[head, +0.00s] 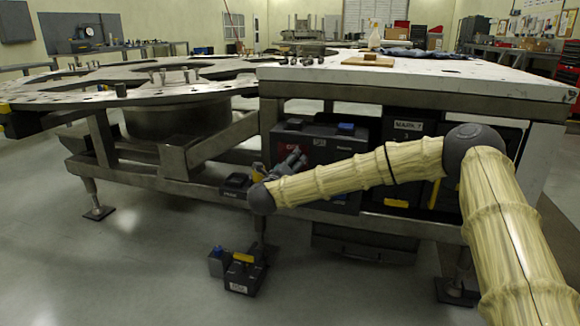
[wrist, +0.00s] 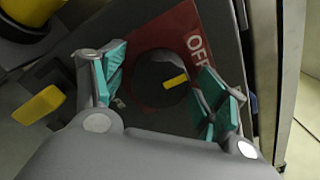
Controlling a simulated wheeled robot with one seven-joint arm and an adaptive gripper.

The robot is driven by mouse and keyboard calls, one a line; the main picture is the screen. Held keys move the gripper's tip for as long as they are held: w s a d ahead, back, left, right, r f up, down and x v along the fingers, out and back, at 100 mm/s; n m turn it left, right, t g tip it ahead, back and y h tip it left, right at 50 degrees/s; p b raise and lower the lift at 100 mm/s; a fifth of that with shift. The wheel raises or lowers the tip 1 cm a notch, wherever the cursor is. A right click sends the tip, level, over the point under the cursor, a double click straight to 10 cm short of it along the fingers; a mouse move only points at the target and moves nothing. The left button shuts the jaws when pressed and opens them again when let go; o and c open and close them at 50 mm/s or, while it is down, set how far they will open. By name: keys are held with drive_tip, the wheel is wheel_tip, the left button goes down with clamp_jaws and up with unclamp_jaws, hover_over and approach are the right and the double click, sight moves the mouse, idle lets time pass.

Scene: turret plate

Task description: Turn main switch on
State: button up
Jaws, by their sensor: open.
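The main switch is a round dark knob (wrist: 152,72) with a yellow pointer mark, set on a red plate (wrist: 200,72) that bears the white word OFF. The yellow mark lies toward the right side of the knob. In the head view the red plate (head: 291,150) shows on a dark box under the table, and the knob is hidden behind my gripper (head: 290,163). In the wrist view my gripper (wrist: 165,82) is open, with one teal-padded finger on each side of the knob. I cannot tell whether the fingers touch it.
A yellow handle (wrist: 38,104) stands out left of the switch in the wrist view. The white table top (head: 480,75) overhangs the boxes. A dark case with a yellow part (head: 243,276) sits on the floor. The floor at front left is clear.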

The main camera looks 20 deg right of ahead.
drive_tip(key=shift+c, duration=0.5)
drive_tip(key=c, duration=0.9)
drive_tip(key=shift+c, duration=0.2)
drive_tip(key=shift+m, duration=0.4)
drive_tip(key=shift+f+m+b, duration=0.15)
drive_tip(key=shift+m+b, duration=0.6)
drive_tip(key=shift+m, duration=0.25)
drive_tip(key=m+b, duration=0.3)
drive_tip(key=m, duration=0.3)
drive_tip(key=m+b, duration=0.4)
drive_tip(key=m, duration=0.2)
drive_tip(key=shift+d+b, duration=0.1)
drive_tip(key=shift+b, duration=0.25)
drive_tip(key=shift+m+b, duration=0.75)
drive_tip(key=shift+m, duration=0.65)
